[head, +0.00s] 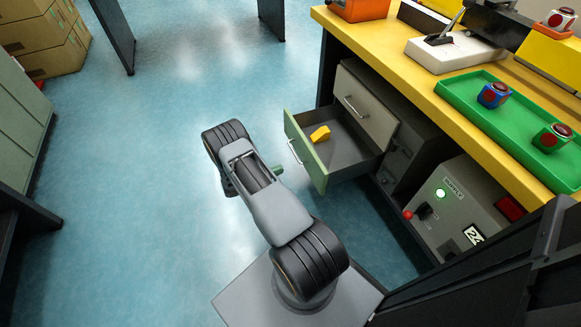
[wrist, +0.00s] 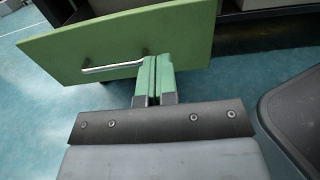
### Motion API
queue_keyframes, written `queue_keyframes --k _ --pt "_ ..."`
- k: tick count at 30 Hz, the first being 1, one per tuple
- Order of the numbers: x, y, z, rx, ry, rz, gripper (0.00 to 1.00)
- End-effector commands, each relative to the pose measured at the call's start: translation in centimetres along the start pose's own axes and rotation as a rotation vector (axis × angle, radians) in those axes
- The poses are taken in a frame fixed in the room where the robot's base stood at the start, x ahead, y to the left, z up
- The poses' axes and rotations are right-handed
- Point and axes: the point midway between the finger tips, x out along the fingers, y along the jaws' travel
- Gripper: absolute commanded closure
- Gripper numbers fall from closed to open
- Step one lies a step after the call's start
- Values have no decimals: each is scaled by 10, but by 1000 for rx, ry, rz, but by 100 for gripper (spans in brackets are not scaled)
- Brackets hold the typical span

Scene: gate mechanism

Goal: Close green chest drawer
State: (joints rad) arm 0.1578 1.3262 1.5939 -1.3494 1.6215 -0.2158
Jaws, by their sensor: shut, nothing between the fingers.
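The green-fronted drawer (head: 305,152) is pulled out of the chest under the yellow workbench, and a yellow block (head: 320,133) lies inside it. Its metal handle (head: 295,152) is on the outer face. In the wrist view the green front (wrist: 120,45) fills the upper part, with the handle (wrist: 112,67) left of my fingers. My gripper (wrist: 155,62) is shut and empty, its green fingertips close to the front near the handle's right end; I cannot tell whether they touch. In the head view my gripper (head: 278,170) shows partly, left of the drawer front.
A beige drawer (head: 364,108) beside the green one looks shut. A grey control box (head: 455,210) with a red-knobbed lever stands right of the chest. The yellow bench top (head: 415,75) overhangs, carrying a green tray (head: 500,95).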

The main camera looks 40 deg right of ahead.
Motion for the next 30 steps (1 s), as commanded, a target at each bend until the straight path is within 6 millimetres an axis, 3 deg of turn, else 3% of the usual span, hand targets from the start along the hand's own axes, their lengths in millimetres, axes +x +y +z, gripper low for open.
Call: queue_keyframes --k 12,18,30 --pt "77 -1 -2 0 0 -5 100" --pt "107 -1 -2 -1 2 -4 100" --pt "129 -1 0 0 1 -2 100"
